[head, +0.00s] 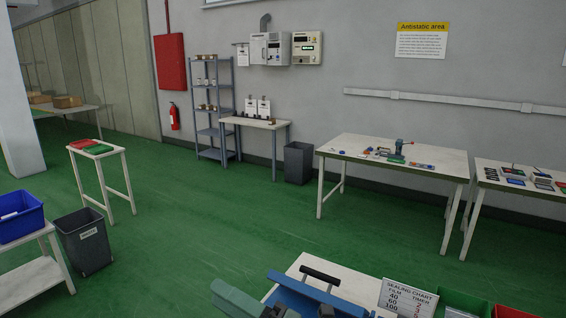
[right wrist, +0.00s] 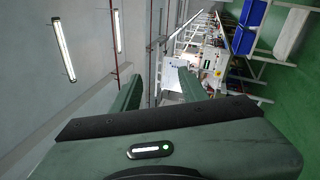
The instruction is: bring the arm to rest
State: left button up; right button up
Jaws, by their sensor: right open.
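My right gripper (right wrist: 160,78) is open in the right wrist view, its two green fingers apart with nothing visible between them. Its green body fills the bottom of that view. In the head view a green part of my right gripper (head: 236,299) shows at the bottom edge, left of the blue sealer (head: 315,296) with its black handle. Whether it touches the sealer cannot be told. The rest of the right arm is outside the head view. My left gripper is not in view.
The near white table (head: 345,276) bears a sealing chart (head: 408,299). A green bin (head: 462,302) stands right of it. A waste bin (head: 84,243) and blue crate (head: 20,217) are at left. A worktable (head: 440,167) stands farther back. Green floor (head: 220,220) is clear between.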

jog(key=w+d+f+m+t+h, duration=0.1)
jog(key=w+d+m+t+h, duration=0.4)
jog(key=d+m+t+h, duration=0.75)
jog(key=s+d+f+m+g+h, duration=0.3)
jog(key=s+d+f+m+g, duration=0.1)
jog(key=d+f+m, duration=0.4)
jog(key=s+d+f+m+g+h, duration=0.35)
jog(key=d+f+m+g, duration=0.2)
jog(key=f+m, duration=0.35)
jog(key=s+d+f+m+g, duration=0.15)
jog(key=s+f+g, duration=0.3)
jog(key=s, duration=0.55)
jog(key=s+d+f+m+g, duration=0.1)
jog(key=s+d+f+g, duration=0.2)
jog(key=s+f, duration=0.5)
jog(key=s+f+g+b, duration=0.1)
jog(key=s+f+b, duration=0.15)
jog(key=f, duration=1.35)
jog(key=s+f+g+b, duration=0.1)
jog(key=f+b, duration=0.2)
jog(key=f, duration=1.2)
jog(key=s+d+f+b, duration=0.2)
jog(key=s+f+b, duration=0.2)
jog(key=s+f, duration=1.2)
notch_tip(320, 180, down, 4)
jog(key=shift+s+d+r+g+h+b, duration=0.1)
jog(key=shift+s+d+g+h+b, duration=0.2)
jog(key=shift+s+d+g, duration=0.15)
